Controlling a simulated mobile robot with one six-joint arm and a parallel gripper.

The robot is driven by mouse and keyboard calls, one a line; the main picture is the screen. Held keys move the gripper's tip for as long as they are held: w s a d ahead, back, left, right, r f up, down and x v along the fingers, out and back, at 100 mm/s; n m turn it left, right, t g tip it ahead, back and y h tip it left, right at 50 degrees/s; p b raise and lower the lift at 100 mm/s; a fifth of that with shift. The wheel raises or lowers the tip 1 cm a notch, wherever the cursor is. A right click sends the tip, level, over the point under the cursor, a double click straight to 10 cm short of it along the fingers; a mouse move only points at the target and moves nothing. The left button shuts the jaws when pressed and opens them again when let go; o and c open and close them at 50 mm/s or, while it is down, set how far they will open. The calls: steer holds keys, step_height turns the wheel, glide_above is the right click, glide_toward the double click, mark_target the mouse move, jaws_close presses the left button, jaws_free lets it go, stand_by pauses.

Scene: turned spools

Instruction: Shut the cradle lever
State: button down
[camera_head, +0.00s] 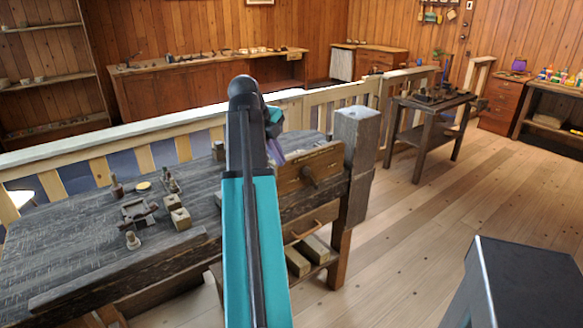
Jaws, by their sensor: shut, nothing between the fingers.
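A small dark cradle (138,211) stands on the left part of the workbench top, among small turned pieces. Its lever is too small to make out, so I cannot tell how it stands. My gripper (276,153) shows only partly, as a purple piece beside my teal and black arm. It is shut and empty, over the right part of the bench and well to the right of the cradle. My arm hides the rest of it and part of the bench top.
The dark workbench (75,222) has square wooden blocks (180,218), a turned spool (132,240) and a yellow disc (143,186) near the cradle. A thick post (357,135) rises at its right end.

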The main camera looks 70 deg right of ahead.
mark_target(295, 171)
steer(key=p+x, duration=0.1)
steer(key=x, duration=0.8)
steer(key=shift+s+d+f, duration=0.15)
steer(key=shift+d+f, duration=0.1)
steer(key=d, duration=0.1)
steer(key=s+d+p, duration=0.1)
steer(key=shift+d+r, duration=0.2)
steer(key=shift+d, duration=0.15)
steer(key=shift+s+d, duration=0.2)
steer(key=shift+d, duration=0.35)
